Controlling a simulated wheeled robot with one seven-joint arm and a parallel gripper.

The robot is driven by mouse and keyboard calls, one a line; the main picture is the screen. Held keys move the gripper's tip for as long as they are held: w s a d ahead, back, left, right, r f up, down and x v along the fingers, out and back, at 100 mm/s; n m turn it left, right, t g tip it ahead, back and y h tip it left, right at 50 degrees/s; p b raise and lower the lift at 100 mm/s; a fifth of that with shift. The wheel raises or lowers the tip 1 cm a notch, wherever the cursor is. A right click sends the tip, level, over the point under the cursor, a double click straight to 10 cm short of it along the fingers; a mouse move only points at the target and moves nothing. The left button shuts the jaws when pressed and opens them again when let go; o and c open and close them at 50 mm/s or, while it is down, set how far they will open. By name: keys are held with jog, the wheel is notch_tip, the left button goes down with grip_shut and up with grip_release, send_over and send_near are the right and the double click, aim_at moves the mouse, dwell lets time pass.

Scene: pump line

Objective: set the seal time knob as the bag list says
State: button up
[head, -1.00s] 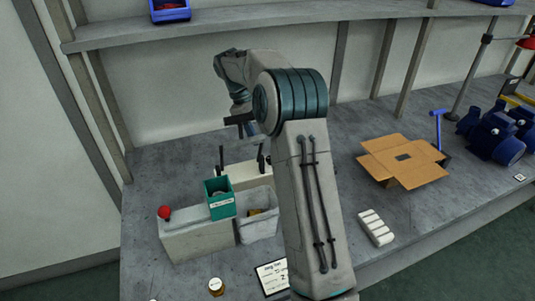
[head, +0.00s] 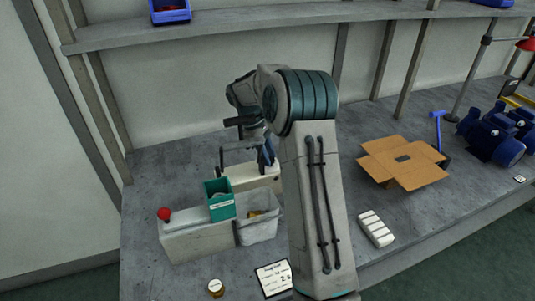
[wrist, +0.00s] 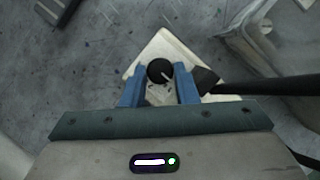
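The seal time knob (wrist: 159,71) is a round black knob with a pale pointer line, on the end of the cream sealer (wrist: 160,48). In the head view the sealer (head: 262,179) stands behind the bins, with my gripper (head: 267,158) over its right end. In the wrist view my gripper's blue fingers (wrist: 160,72) are apart, one on each side of the knob. I cannot tell whether they touch it. The dial marks are too small to read. The bag list (head: 273,279) is a white card at the bench front; its writing is mostly illegible.
A black sealer arm (wrist: 260,87) extends right beside my right finger. In front of the sealer are a green box (head: 220,207), a grey bin (head: 258,230) and a block with a red button (head: 165,213). An open carton (head: 405,175) lies to the right.

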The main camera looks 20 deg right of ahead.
jog(key=shift+r+m+p, duration=0.1)
jog(key=shift+m+p, duration=0.2)
jog(key=shift+m, duration=0.1)
jog(key=m+p, duration=0.1)
jog(key=m, duration=0.1)
jog(key=m+g+y+p, duration=0.1)
jog(key=shift+w+d+m, duration=0.15)
jog(key=shift+m, duration=0.25)
jog(key=m+y+p, duration=0.1)
jog(key=m, duration=0.1)
jog(key=m+y+p, duration=0.1)
jog(key=m, duration=0.1)
jog(key=shift+d+m, duration=0.2)
jog(key=shift+m, duration=0.1)
jog(key=m+y, duration=0.2)
jog(key=m, duration=0.2)
jog(key=shift+d, duration=0.2)
jog(key=m+t+y, duration=0.1)
jog(key=m, duration=0.3)
jog(key=shift+d+p, duration=0.1)
jog(key=shift+p, duration=0.2)
jog(key=shift+m, duration=0.4)
jog(key=o, duration=1)
